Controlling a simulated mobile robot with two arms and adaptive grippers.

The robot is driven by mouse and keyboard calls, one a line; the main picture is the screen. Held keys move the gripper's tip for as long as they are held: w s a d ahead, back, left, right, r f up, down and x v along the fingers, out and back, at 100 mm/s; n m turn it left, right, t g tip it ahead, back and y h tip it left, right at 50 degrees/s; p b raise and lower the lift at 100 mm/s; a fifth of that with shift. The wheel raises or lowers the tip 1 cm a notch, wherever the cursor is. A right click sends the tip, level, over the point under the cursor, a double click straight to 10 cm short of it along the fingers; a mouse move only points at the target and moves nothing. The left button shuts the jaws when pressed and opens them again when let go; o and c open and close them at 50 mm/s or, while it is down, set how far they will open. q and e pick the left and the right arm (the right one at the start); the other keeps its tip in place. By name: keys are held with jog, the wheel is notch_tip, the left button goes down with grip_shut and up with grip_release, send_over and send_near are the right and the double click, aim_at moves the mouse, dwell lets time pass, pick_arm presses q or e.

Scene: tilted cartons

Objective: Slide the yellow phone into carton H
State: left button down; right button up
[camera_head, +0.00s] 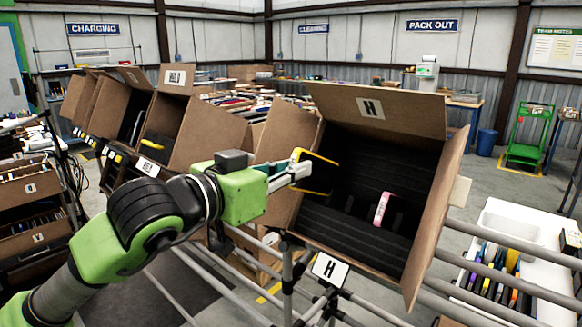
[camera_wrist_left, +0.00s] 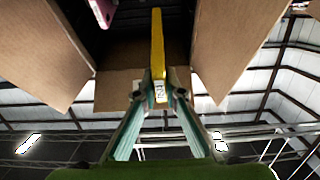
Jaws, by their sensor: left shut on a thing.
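The yellow phone (camera_head: 319,172) is dark-faced with a yellow edge. My left gripper (camera_head: 297,173) is shut on its near end and holds it at the open mouth of carton H, by the left side. In the left wrist view my left gripper (camera_wrist_left: 160,92) pinches the yellow phone (camera_wrist_left: 157,48), seen edge-on, pointing to the dark inside. Carton H (camera_head: 425,125) is brown, tilted, with open flaps and a dark ribbed inside. A pink phone-like item (camera_head: 382,208) stands in it, also seen in the left wrist view (camera_wrist_left: 102,12). My right gripper is not in view.
Carton H's flaps stand out around its mouth, with its right flap (camera_head: 437,205) reaching forward. Metal rails (camera_head: 500,275) run below. A white bin (camera_head: 505,225) with several coloured items is at right. Other tilted cartons (camera_head: 205,135) stand at left. The slots right of the pink item look free.

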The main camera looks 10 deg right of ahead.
aim_at(304, 181)
pick_arm(q)
jog(key=shift+w+d+f, duration=0.8)
jog(key=shift+d+f, duration=0.15)
jog(key=shift+d, duration=0.05)
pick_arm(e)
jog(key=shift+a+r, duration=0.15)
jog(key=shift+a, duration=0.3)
pick_arm(q)
jog(key=shift+a+f+b, duration=0.15)
jog(key=shift+f+b, duration=0.3)
jog(key=shift+b, duration=0.4)
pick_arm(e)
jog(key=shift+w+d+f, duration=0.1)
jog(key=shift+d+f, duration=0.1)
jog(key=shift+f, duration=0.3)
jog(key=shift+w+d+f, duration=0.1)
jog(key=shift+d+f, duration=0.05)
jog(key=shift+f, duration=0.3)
pick_arm(q)
jog(key=shift+w+d+f+b, duration=0.1)
jog(key=shift+d+f+b, duration=0.2)
jog(key=shift+b, duration=0.35)
jog(key=shift+d+r, duration=0.1)
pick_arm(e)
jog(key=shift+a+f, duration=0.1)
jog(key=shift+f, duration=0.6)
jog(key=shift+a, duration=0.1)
